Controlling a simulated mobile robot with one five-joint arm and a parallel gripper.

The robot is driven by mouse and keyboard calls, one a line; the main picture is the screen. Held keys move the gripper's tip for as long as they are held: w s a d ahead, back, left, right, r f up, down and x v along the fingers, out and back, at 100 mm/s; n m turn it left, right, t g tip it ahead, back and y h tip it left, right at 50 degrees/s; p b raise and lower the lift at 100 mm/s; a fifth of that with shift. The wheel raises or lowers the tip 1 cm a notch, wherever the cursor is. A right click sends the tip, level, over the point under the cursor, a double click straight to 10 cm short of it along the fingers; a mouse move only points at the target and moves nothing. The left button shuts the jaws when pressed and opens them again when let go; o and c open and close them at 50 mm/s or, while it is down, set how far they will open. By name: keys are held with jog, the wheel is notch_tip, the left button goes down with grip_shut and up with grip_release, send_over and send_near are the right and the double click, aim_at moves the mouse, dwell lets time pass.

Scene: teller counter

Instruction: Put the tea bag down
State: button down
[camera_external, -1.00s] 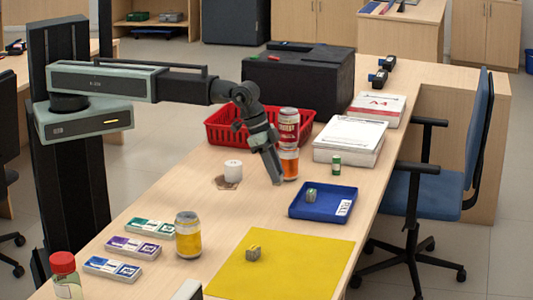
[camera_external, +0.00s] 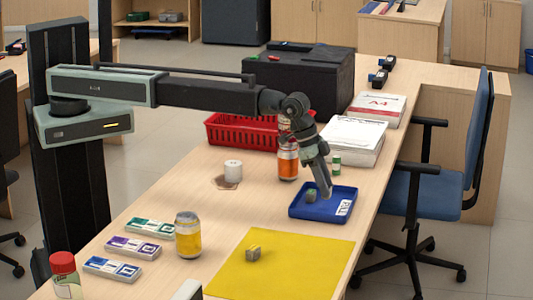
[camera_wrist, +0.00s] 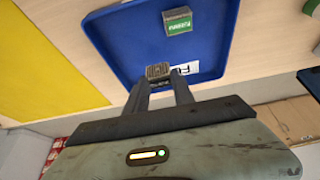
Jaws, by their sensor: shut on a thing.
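My gripper (camera_external: 327,193) is at the blue tray (camera_external: 296,213). In the wrist view my gripper (camera_wrist: 160,83) has its fingers close together on a small grey-brown striped piece, the tea bag (camera_wrist: 158,70). The tea bag is over the blue tray (camera_wrist: 125,50), near its white label (camera_wrist: 188,68); I cannot tell whether it touches the tray floor. The fingers hide part of it. In the external view it is too small to make out.
A small green-and-grey box (camera_wrist: 178,20) lies in the tray, ahead of my gripper. An orange jar (camera_external: 288,163), a green battery-like cylinder (camera_external: 336,163) and paper stacks (camera_external: 352,140) stand behind.

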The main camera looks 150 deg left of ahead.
jog(key=b+x, duration=0.4)
jog(key=shift+s+d+f, duration=0.2)
jog(key=shift+s+d, duration=0.05)
jog(key=shift+r, duration=0.3)
jog(key=shift+f, duration=0.25)
jog(key=c, duration=1.1)
grip_release()
jog(key=shift+r, duration=0.1)
jog(key=shift+o, duration=0.2)
jog(key=p+v, duration=1.1)
jog(key=v, duration=0.1)
jog(key=shift+p, duration=0.3)
jog(key=shift+d+r, duration=0.1)
